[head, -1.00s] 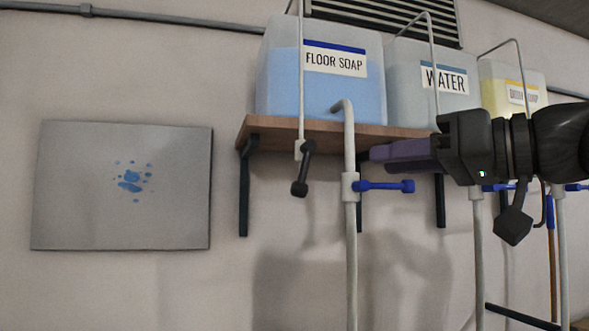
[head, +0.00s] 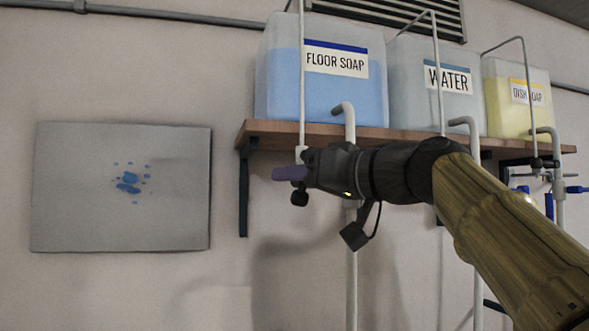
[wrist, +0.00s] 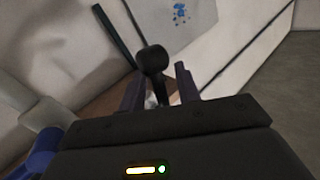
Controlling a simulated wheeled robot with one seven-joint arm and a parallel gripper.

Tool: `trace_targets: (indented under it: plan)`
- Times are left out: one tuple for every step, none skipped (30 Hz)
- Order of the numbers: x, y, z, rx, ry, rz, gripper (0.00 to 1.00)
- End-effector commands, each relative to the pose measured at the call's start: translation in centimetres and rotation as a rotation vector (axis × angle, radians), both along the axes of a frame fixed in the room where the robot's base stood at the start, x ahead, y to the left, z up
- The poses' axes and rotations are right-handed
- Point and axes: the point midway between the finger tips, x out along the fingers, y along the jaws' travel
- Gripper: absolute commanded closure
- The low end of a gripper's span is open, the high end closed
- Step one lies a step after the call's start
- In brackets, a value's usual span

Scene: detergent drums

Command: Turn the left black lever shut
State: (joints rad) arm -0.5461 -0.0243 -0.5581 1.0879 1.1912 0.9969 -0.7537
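The left black lever hangs on the thin white pipe under the floor soap tank (head: 320,75). In the head view my gripper (head: 285,173) covers most of it, and only its round black knob (head: 300,198) shows below the fingers, so the lever points down. In the wrist view the knob of the lever (wrist: 152,60) stands between the two purple fingers of my gripper (wrist: 159,78). The fingers are apart, one on each side of the lever, with a gap visible on the right. The lever's pivot is mostly hidden.
A wooden shelf (head: 400,133) on black brackets (head: 243,195) is just above my gripper. A thick white pipe (head: 351,270) runs down behind my wrist. A blue lever shows in the wrist view (wrist: 45,150). A grey panel with blue spots (head: 75,190) is at left.

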Motion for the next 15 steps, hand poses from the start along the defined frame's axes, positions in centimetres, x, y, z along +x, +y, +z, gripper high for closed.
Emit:
trace_targets:
  plan:
    - [0.19, 0.3, 0.11, -0.001, 0.0, 0.001, 0.67]
    - [0.26, 0.41, 0.08, 0.0, 0.0, 0.001, 0.67]
    - [0.34, 0.47, 0.06, 0.0, -0.001, 0.001, 0.67]
    - [0.36, 0.51, 0.04, 0.0, -0.001, 0.001, 0.67]
    - [0.38, 0.52, 0.02, -0.001, -0.001, 0.0, 0.67]
    - [0.38, 0.51, 0.0, 0.0, -0.001, 0.0, 0.67]
    - [0.38, 0.51, 0.0, 0.0, -0.001, 0.0, 0.67]
    - [0.38, 0.5, -0.02, 0.0, -0.001, 0.0, 0.67]
    - [0.37, 0.5, -0.01, 0.0, -0.001, 0.0, 0.67]
    - [0.37, 0.5, -0.01, 0.0, -0.001, 0.0, 0.67]
    - [0.38, 0.49, -0.02, 0.0, -0.001, 0.0, 0.69]
    - [0.37, 0.49, -0.02, 0.0, -0.001, 0.0, 0.77]
    - [0.37, 0.49, -0.01, 0.0, -0.001, 0.0, 0.83]
    - [0.37, 0.49, -0.01, 0.0, -0.001, 0.0, 0.89]
    - [0.37, 0.49, -0.01, 0.0, -0.001, 0.0, 0.97]
